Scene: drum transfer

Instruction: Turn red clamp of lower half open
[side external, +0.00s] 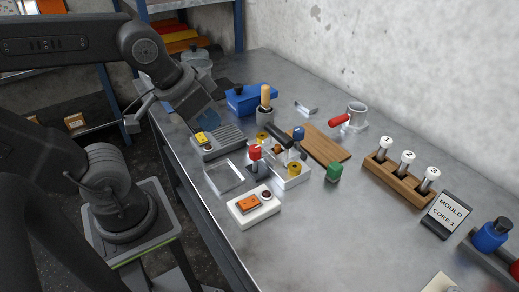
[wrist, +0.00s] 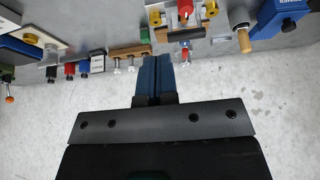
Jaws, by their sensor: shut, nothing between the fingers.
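In the wrist view a red clamp (wrist: 186,8) shows at the top edge, by the yellow posts (wrist: 155,18), partly cut off. I cannot tell how far the clamp is turned. My gripper (wrist: 157,60) has its two blue fingers together, with nothing between them. In the side view my gripper's end is left of the block, above the bench and apart from the clamp; its fingertips are hard to make out.
A white box with an orange button (side external: 249,204) stands in front of the block, a grey ribbed plate (side external: 218,142) behind left. A blue box (side external: 250,98), wooden-handled tool (side external: 265,94), brown board (side external: 325,145) and numbered-plug rack (side external: 397,183) stand around.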

